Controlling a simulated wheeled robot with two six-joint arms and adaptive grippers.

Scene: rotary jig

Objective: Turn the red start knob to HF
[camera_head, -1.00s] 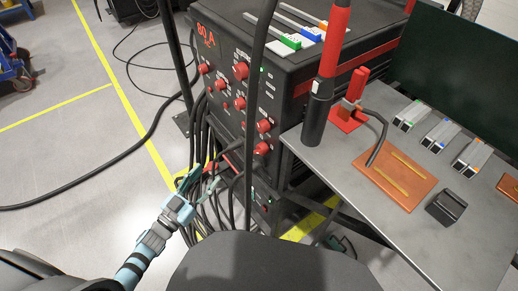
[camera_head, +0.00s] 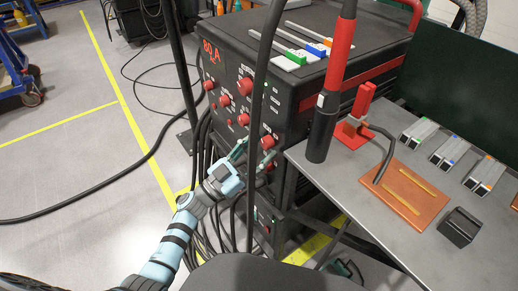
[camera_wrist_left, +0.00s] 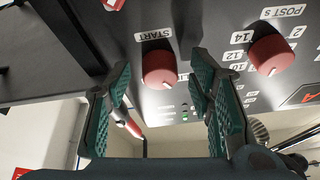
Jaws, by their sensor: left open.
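The red start knob (camera_wrist_left: 160,68), under the label START, shows in the left wrist view on the dark welder panel. It sits beyond my left gripper's fingertips, between them across the picture and apart from both. Its pale pointer mark faces down in the picture; the small position labels are too small to read. My left gripper (camera_wrist_left: 163,100) is open and empty, with its two green pads apart. In the head view, my left gripper (camera_head: 254,156) is in front of the lower part of the welder's panel (camera_head: 215,75). I cannot tell which knob there is the start knob.
Another red knob (camera_wrist_left: 270,54), labelled POST S, is to the right of it. Cables hang below and beside the panel. A grey table (camera_head: 380,235) with a red-and-black cylinder (camera_head: 333,85) and an orange plate (camera_head: 411,195) stands to the right. The floor left is mostly clear.

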